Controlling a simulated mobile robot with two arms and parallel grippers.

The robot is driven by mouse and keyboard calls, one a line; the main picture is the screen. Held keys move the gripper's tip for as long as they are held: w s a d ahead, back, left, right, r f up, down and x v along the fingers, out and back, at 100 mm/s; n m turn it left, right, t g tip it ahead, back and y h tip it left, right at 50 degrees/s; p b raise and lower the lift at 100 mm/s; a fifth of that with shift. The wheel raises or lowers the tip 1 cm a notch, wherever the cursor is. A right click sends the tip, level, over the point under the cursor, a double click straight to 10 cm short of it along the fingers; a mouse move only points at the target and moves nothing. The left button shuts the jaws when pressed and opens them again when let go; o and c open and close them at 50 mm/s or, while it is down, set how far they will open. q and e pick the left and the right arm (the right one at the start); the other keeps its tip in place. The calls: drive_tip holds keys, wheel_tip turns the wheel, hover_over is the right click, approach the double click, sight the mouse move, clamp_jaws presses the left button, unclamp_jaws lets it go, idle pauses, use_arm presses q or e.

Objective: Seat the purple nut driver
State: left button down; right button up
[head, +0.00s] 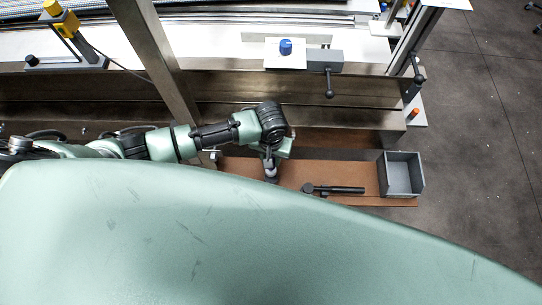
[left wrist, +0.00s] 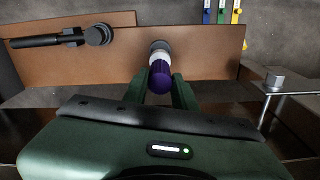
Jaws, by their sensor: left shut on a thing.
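The purple nut driver (left wrist: 160,78) stands between the fingers of my left gripper (left wrist: 160,92) in the left wrist view. Its purple handle end faces the camera, with a pale collar and a grey round part beyond it. In the head view, my left gripper (head: 270,166) is over the brown board (head: 230,168), shut on the driver (head: 271,175), which shows only small below the wrist. The driver's far end is hidden, so I cannot tell whether it touches the board. My right gripper is in neither view.
A black ratchet-like tool (head: 336,189) lies on the board to the right of the gripper. A grey bin (head: 402,175) stands at the board's right end. A metal frame rail (head: 300,115) runs behind. A knobbed bracket (left wrist: 274,82) is at right in the wrist view.

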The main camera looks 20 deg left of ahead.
use_arm(q)
drive_tip(key=shift+r+p, duration=0.35)
drive_tip(key=shift+p, duration=0.05)
wheel_tip(320, 180, down, 3)
drive_tip(key=shift+s+b, duration=0.1)
drive_tip(key=shift+b, duration=0.7)
drive_tip(key=shift+f+b, duration=0.4)
drive_tip(key=shift+f, duration=0.6)
drive_tip(key=shift+r, duration=0.1)
drive_tip(key=shift+p, duration=0.45)
drive_tip(key=shift+p, duration=0.4)
